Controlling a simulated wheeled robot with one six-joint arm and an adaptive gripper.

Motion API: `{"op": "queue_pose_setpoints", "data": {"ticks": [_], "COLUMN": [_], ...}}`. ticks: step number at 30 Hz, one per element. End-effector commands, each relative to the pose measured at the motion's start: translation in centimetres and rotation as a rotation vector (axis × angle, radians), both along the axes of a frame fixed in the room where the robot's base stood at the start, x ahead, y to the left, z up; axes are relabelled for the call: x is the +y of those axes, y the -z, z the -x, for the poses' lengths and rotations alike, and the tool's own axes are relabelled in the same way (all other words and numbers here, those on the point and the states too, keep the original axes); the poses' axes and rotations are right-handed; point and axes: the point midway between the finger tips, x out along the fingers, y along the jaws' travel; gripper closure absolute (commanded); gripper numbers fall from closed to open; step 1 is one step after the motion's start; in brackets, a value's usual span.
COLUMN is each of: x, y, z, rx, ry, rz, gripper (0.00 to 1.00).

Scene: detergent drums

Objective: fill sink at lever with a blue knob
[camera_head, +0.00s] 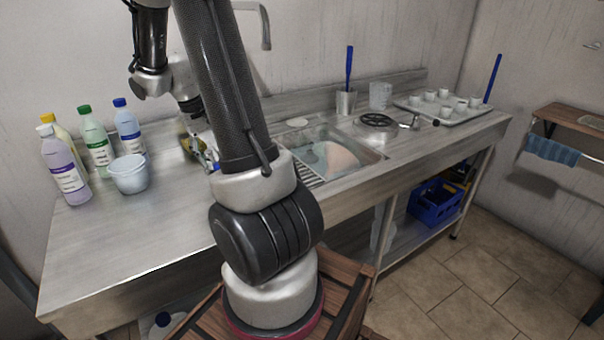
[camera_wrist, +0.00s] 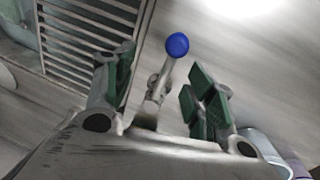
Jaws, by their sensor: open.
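The lever (camera_wrist: 156,88) with a round blue knob (camera_wrist: 177,45) shows in the wrist view. My gripper (camera_wrist: 160,75) is open, with one green-padded finger on each side of the lever. The knob lies just beyond the fingertips, and I see no clear contact. In the head view my arm hides most of the lever, and a small blue spot shows beside the arm. The sink (camera_head: 372,155) is set in the steel counter right of my arm. A round pale shape lies in its basin; I cannot tell whether it is water. A tall curved spout (camera_head: 264,30) rises behind.
Several bottles and a pale bucket (camera_head: 129,174) stand on the left of the counter (camera_head: 130,240). A slatted grille (camera_wrist: 85,50) borders the sink. A metal cup with a blue handle, a clear jug (camera_head: 380,95) and a tray of cups (camera_head: 455,117) stand right.

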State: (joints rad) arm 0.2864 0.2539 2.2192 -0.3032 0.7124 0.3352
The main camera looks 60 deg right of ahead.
Motion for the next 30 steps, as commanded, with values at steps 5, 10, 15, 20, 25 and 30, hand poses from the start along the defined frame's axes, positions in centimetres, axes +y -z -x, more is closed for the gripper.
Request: {"op": "queue_pose_setpoints", "data": {"ticks": [5,10,15,20,25,30], "x": [0.2,0.3,0.4,0.4,0.4,0.6], "y": [-1.3,-2.4,-3.2,-3.3,-3.3,-4.5], "z": [-0.1,-0.2,-0.2,-0.2,-0.2,-0.4], "rx": [-0.003,-0.002,-0.001,-0.001,-0.001,-0.003], "ry": [0.0,0.0,-0.001,0.0,0.0,-0.001], "rz": [0.0,0.001,0.0,0.0,0.0,0.001], "gripper": [0.45,0.45,0.45,0.45,0.45,0.45]}}
